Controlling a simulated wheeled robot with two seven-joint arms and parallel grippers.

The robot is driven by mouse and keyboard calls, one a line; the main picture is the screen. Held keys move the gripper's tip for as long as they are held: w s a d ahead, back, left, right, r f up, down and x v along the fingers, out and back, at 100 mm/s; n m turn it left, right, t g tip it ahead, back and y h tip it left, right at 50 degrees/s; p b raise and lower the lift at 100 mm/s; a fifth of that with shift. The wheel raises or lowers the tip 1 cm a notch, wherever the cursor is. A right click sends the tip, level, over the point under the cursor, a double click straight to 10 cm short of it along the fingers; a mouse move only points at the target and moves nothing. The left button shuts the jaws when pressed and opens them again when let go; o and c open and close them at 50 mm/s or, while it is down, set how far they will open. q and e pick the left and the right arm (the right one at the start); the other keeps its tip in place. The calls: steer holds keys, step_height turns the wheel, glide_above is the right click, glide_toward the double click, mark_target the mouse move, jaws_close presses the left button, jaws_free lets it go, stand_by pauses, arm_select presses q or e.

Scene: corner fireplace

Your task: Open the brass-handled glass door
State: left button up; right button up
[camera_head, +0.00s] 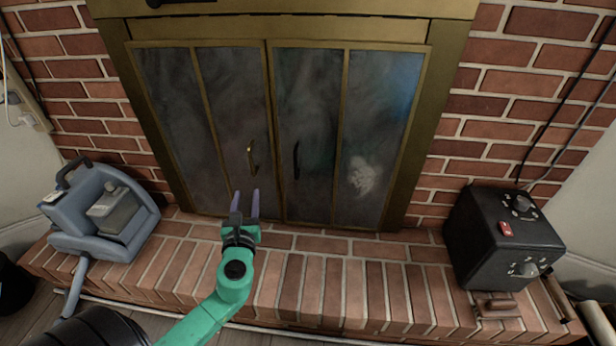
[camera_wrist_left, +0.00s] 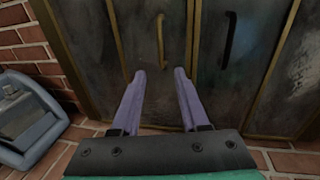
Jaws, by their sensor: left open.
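The fireplace has two shut glass doors in brass frames. The left glass door (camera_head: 222,100) carries a brass handle (camera_head: 252,158), and the right glass door (camera_head: 308,110) carries a black handle (camera_head: 296,160). My left gripper (camera_head: 245,198) is open and empty, below the brass handle and apart from it. In the left wrist view, the brass handle (camera_wrist_left: 160,42) stands above and between the two purple fingers (camera_wrist_left: 157,80). The black handle (camera_wrist_left: 230,40) is to the right there. My right gripper is not in view.
A blue-grey machine (camera_head: 100,212) stands on the brick hearth (camera_head: 300,280) at the left. A black box with knobs (camera_head: 500,238) stands at the right. Brick walls flank the fireplace, and the hearth's middle is clear apart from my arm.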

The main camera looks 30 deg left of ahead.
mark_target(251, 163)
arm_select(q)
steer(key=shift+t, duration=0.3)
steer(key=x, duration=0.4)
steer(key=b+x, duration=0.1)
steer(key=x, duration=0.4)
steer(key=r+b+x, duration=0.1)
steer(key=x, duration=0.3)
steer(key=shift+w+a+r, duration=0.1)
steer(key=shift+w+a, duration=0.15)
steer(key=shift+w, duration=0.15)
jaws_close()
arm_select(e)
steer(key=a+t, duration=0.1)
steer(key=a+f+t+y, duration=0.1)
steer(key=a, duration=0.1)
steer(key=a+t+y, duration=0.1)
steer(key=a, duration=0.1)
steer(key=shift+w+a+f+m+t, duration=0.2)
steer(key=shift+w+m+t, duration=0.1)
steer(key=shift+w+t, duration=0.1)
